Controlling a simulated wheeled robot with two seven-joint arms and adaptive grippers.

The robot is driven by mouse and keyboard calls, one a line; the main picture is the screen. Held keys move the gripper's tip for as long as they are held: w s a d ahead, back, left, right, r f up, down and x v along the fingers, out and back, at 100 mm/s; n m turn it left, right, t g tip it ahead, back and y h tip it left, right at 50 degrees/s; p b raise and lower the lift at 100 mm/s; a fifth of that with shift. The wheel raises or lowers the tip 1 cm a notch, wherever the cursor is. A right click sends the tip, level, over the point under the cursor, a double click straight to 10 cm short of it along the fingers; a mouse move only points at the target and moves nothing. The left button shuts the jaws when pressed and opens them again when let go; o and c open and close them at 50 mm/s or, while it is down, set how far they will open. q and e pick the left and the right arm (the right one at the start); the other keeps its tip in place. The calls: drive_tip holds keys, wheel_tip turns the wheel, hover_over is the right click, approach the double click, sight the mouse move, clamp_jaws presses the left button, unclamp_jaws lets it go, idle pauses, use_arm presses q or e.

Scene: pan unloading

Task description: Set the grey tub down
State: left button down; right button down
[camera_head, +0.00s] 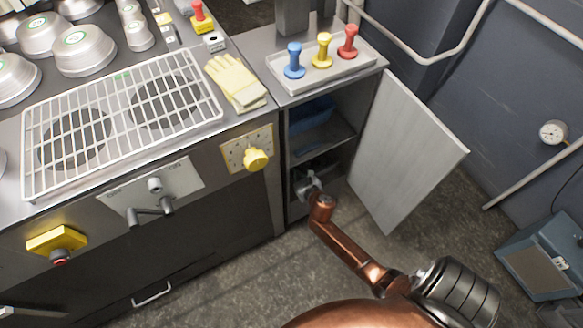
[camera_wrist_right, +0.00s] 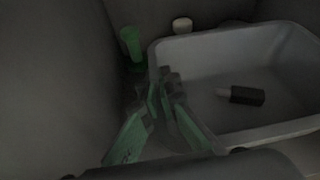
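The grey tub (camera_wrist_right: 240,55) shows in the right wrist view, inside the dim lower cabinet. A dark block with a lighter end (camera_wrist_right: 242,95) lies in it. My right gripper (camera_wrist_right: 164,80) is at the tub's left wall, with its green-padded fingers close together and the rim seemingly pinched between their tips. In the head view my right gripper (camera_head: 308,187) reaches into the lower part of the open cabinet, and the tub is hard to make out there. Whether the tub's bottom touches the cabinet floor is hidden. My left gripper is not in view.
A green item (camera_wrist_right: 131,42) stands left of the tub and a pale round-topped item (camera_wrist_right: 182,25) behind it. The cabinet door (camera_head: 410,150) stands open on the right. A shelf (camera_head: 325,135) with a blue item (camera_head: 312,112) lies above my gripper.

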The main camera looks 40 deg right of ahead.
drive_tip(key=shift+f, duration=0.1)
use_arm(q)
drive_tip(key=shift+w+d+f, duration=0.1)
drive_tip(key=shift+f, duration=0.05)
use_arm(e)
drive_tip(key=c, duration=2.2)
unclamp_jaws()
drive_tip(key=shift+o, duration=0.2)
